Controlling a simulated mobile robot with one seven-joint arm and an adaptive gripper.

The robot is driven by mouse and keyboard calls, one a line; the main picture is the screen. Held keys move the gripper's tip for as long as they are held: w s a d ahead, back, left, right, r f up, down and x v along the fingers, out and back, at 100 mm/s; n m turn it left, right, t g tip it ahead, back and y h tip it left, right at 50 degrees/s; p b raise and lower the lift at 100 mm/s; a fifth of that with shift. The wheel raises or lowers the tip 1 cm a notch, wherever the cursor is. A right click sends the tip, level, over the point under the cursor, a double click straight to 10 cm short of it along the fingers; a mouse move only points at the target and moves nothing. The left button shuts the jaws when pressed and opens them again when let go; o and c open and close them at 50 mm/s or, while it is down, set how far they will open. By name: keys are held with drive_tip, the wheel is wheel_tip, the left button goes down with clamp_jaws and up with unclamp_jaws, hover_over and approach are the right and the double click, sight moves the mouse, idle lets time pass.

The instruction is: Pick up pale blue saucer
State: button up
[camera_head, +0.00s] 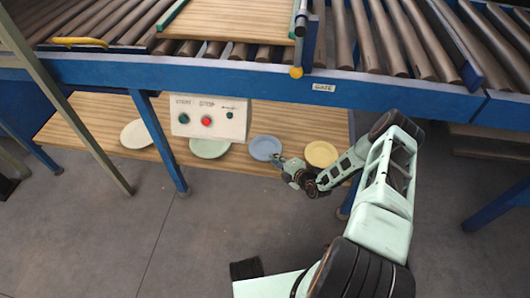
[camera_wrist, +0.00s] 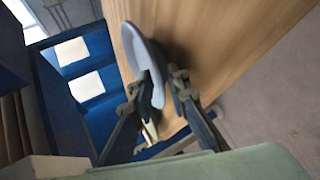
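The pale blue saucer (camera_head: 265,147) lies on the wooden shelf under the conveyor, near the shelf's front edge. My gripper (camera_head: 281,164) is at its lower right side in the head view. In the wrist view the saucer (camera_wrist: 147,60) looks grey-blue and is seen at a steep slant. Its near rim reaches between the two fingers of my gripper (camera_wrist: 161,82). The fingers stand apart, one on each side of the rim. I cannot tell whether either finger touches it.
A yellow saucer (camera_head: 321,154) lies close to the right, beside my arm. A pale green saucer (camera_head: 210,148) and a cream saucer (camera_head: 136,134) lie to the left. A control box (camera_head: 208,118) with buttons and the blue conveyor frame (camera_head: 250,78) are above the shelf (camera_head: 83,128).

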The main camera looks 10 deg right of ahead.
drive_tip(key=shift+w+a, duration=0.1)
drive_tip(key=shift+c, duration=0.4)
clamp_jaws()
